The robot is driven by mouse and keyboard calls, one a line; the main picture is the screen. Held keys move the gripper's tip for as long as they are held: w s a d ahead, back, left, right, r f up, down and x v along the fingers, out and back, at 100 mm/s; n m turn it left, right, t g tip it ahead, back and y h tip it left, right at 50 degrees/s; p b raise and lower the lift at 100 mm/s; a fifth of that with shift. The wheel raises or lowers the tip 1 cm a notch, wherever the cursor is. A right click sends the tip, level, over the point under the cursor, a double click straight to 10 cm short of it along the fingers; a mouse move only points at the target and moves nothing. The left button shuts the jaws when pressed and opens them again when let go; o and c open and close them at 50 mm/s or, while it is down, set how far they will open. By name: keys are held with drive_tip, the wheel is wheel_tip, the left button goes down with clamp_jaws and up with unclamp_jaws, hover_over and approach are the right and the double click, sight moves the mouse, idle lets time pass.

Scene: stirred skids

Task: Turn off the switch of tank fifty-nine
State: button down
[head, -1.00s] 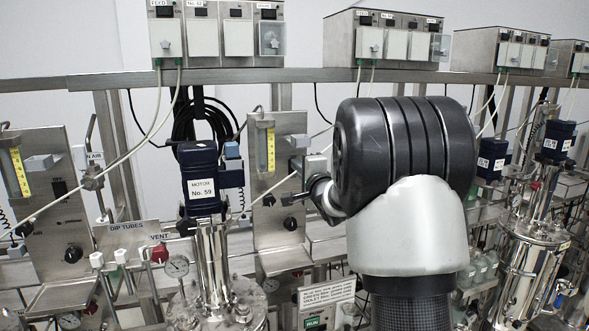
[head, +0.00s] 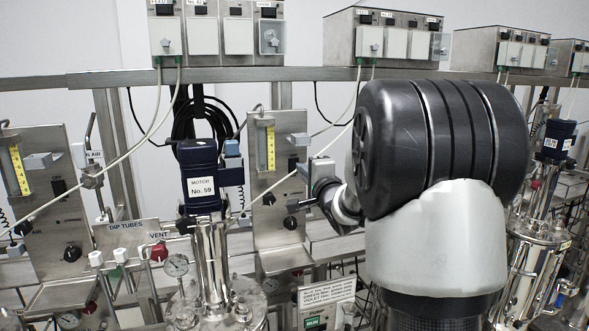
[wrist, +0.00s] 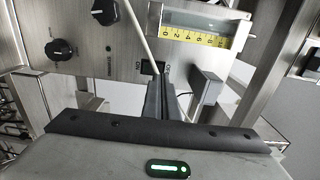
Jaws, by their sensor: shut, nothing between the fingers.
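Tank fifty-nine (head: 213,265) is a shiny steel vessel under a dark blue motor (head: 201,185) labelled "MOTOR No. 59". Beside it stands a steel control panel (head: 272,238) with a yellow scale and black knobs. A small black rocker switch (head: 293,163) is on the panel; it also shows in the wrist view (wrist: 149,68), between small labels. In the wrist view my fingertips (wrist: 167,80) overlap the switch's edge. Contact and the rocker's position cannot be told.
A similar panel (head: 45,235) stands at the left. Dip tube valves (head: 125,255) and a gauge (head: 177,265) are near the tank. A metal block (wrist: 206,88) juts out beside the switch. A pale hose crosses before the panel. Control boxes (head: 383,45) sit on the rail above.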

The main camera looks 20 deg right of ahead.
drive_tip(key=s, duration=0.4)
drive_tip(key=shift+s+r, duration=0.1)
idle(0.5)
drive_tip(key=s+a+f+n+g+p, duration=0.1)
drive_tip(key=s+a+n+g, duration=0.3)
drive_tip(key=s, duration=0.8)
drive_tip(key=s+a+f+n+g+p, duration=0.1)
drive_tip(key=s+a+n+g+p, duration=0.2)
drive_tip(key=s+n, duration=0.5)
drive_tip(key=s+a+f+n+g+p, duration=0.1)
drive_tip(key=s+a+n+g+p, duration=0.2)
drive_tip(key=s, duration=1.3)
drive_tip(key=a+n+g, duration=0.2)
drive_tip(key=a+n, duration=0.1)
drive_tip(key=shift+s+a, duration=0.25)
drive_tip(key=shift+s, duration=0.05)
